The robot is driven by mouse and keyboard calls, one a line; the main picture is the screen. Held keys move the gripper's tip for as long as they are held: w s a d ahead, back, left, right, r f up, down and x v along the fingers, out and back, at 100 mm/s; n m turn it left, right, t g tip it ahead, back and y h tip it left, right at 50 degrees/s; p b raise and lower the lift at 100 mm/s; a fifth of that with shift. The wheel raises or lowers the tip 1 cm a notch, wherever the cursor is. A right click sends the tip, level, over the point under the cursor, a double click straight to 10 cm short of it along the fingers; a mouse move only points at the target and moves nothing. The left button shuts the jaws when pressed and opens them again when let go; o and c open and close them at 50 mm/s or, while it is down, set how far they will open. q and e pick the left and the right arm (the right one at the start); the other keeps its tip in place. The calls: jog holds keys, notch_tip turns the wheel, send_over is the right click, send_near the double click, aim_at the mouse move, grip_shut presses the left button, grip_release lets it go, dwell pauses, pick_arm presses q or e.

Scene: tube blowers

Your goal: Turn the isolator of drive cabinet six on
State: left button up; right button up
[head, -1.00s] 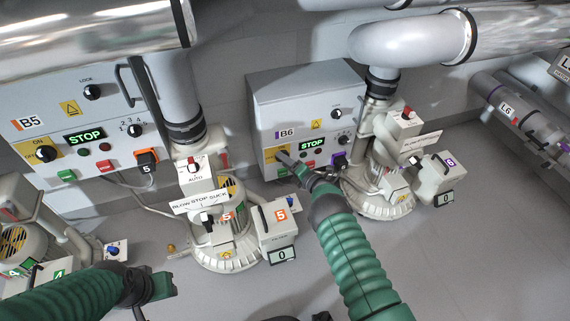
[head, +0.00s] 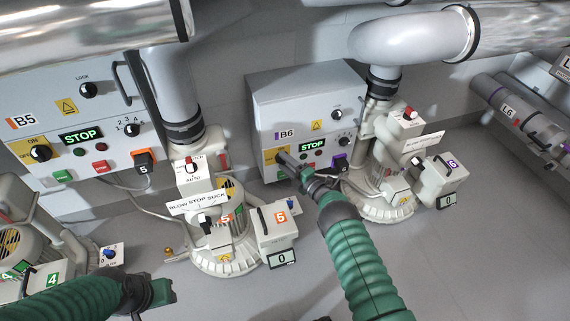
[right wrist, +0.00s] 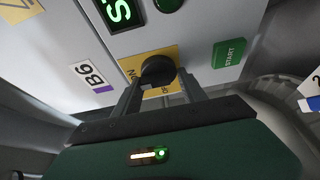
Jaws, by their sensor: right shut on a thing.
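Drive cabinet B6 (head: 350,85) is a grey box at the back centre of the head view. Its isolator is a black knob (right wrist: 158,70) on a yellow ON/OFF plate (right wrist: 170,56) in the right wrist view. My right gripper (right wrist: 161,80) is shut on the knob, one finger on each side. In the head view the right gripper (head: 284,158) covers most of the isolator. I cannot tell which mark the knob points to. The cabinet's green display (head: 312,145) reads STOP. My left gripper (head: 165,291) hangs at the lower left, away from the panels; its jaw opening is unclear.
Cabinet B5 (head: 105,110) with its own isolator (head: 40,153) stands at left. Blower 5 (head: 225,250) and blower 6 (head: 375,200) stand on the floor. Beside the B6 isolator is a green START button (right wrist: 229,52). The floor at lower right is clear.

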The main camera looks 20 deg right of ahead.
jog(key=shift+d+f, duration=0.15)
jog(key=shift+d, duration=0.15)
jog(key=o, duration=1.3)
jog(key=shift+o, duration=0.2)
jog(key=shift+a, duration=0.1)
jog(key=p+v, duration=0.8)
jog(key=v, duration=0.9)
jog(key=shift+p, duration=0.35)
